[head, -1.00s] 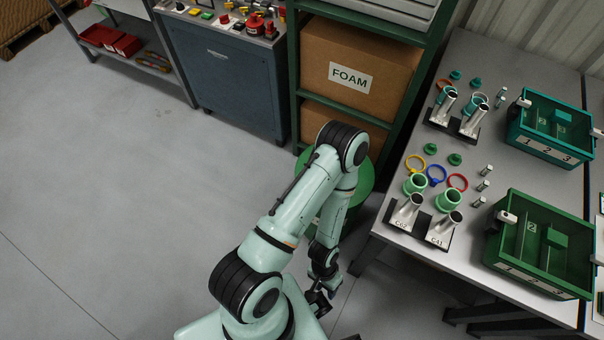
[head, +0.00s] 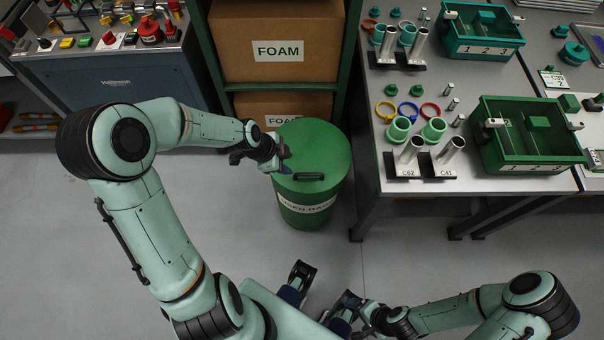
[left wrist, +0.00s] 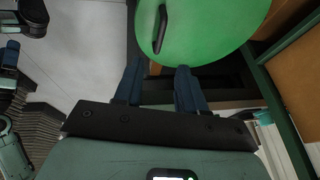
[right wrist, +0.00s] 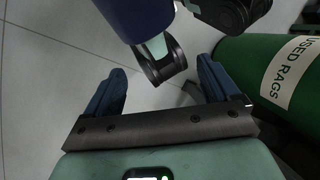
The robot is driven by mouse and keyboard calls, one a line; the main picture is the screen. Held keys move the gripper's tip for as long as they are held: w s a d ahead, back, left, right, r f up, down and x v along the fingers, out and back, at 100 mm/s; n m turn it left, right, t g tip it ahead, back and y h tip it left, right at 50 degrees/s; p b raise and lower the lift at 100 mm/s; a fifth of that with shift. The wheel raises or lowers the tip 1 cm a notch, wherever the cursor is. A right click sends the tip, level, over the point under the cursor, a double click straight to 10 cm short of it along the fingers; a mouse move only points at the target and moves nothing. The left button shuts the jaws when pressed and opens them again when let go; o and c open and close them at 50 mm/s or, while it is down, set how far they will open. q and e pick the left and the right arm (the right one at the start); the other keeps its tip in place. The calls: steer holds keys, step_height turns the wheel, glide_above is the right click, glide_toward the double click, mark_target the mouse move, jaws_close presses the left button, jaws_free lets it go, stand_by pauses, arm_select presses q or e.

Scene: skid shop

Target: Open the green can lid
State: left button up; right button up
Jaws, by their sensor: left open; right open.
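The green can (head: 306,209) stands on the floor with a white label on its front. Its round green lid (head: 325,150) is on top, with a black handle (head: 308,177) near the front edge. My left gripper (head: 284,158) is open at the lid's left edge in the head view, apart from the handle. The left wrist view shows the lid (left wrist: 205,25) and handle (left wrist: 161,30) beyond the open fingers (left wrist: 160,85). My right gripper (head: 347,305) is low in front of the can, open and empty. The can (right wrist: 265,62) shows at the right of the right wrist view.
A green shelf with FOAM boxes (head: 278,30) stands behind the can. A grey table (head: 460,187) with tubes, rings and a green bin (head: 530,165) is at the right. A blue cabinet (head: 110,85) is at the back left. Floor in front is clear.

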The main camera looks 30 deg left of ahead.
mark_target(304, 174)
arm_select(q)
steer(key=b+x, duration=0.5)
steer(key=x, duration=0.8)
steer(key=shift+a, duration=0.15)
arm_select(e)
steer(key=shift+t, duration=0.4)
steer(key=f, duration=0.1)
steer(key=w+f, duration=0.1)
steer(key=f, duration=0.1)
steer(key=w+f, duration=0.1)
steer(key=shift+a+f, duration=0.1)
steer(key=shift+f, duration=0.05)
arm_select(q)
steer(key=shift+c, duration=0.3)
jaws_close()
arm_select(e)
steer(key=shift+s, duration=0.1)
